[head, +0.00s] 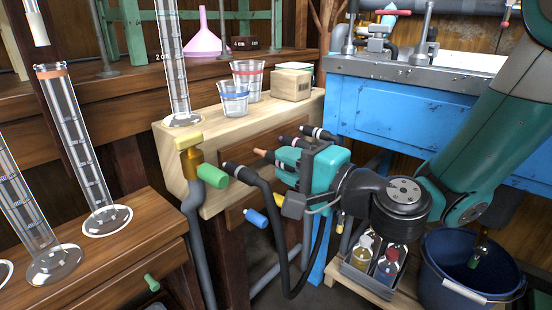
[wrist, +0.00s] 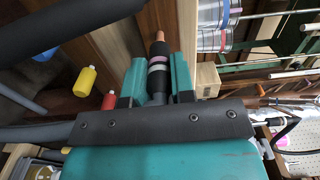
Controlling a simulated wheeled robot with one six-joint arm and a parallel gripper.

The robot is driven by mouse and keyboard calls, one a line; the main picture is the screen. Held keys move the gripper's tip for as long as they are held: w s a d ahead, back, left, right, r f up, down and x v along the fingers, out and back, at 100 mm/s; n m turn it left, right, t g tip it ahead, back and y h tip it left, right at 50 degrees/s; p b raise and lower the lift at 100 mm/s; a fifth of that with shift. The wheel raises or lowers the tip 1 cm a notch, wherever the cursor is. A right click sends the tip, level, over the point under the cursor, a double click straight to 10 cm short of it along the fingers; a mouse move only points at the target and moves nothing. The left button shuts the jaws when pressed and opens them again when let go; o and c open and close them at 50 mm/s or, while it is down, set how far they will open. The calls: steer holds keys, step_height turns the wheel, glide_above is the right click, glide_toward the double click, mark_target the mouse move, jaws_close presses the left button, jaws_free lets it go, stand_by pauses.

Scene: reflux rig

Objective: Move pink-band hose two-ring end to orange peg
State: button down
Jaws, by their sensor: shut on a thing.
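The black hose end with a pink band (wrist: 156,59) and pale rings is between the teal fingers of my gripper (wrist: 158,82), seen in the wrist view. In the head view my gripper (head: 292,160) is shut on this hose end (head: 277,159). An orange-brown rod (head: 260,153), which looks like the orange peg, shows at the hose end's front. It also shows in the wrist view (wrist: 159,36). The two are in line and appear to meet, but I cannot tell how far the sleeve is on it. Much of the hose behind is hidden by my gripper.
Another ringed black hose end (head: 240,173) is close on the left, its hose looping low. Two more ends (head: 292,141) (head: 318,133) are just right. Glass cylinders (head: 80,145) stand left.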

steer(key=shift+w, duration=0.1)
stand_by(0.3)
steer(key=shift+w+a+p, duration=0.45)
steer(key=shift+a+p, duration=0.1)
steer(key=shift+w+a, duration=0.15)
steer(key=shift+a, duration=0.05)
stand_by(0.6)
steer(key=c, duration=0.9)
jaws_free()
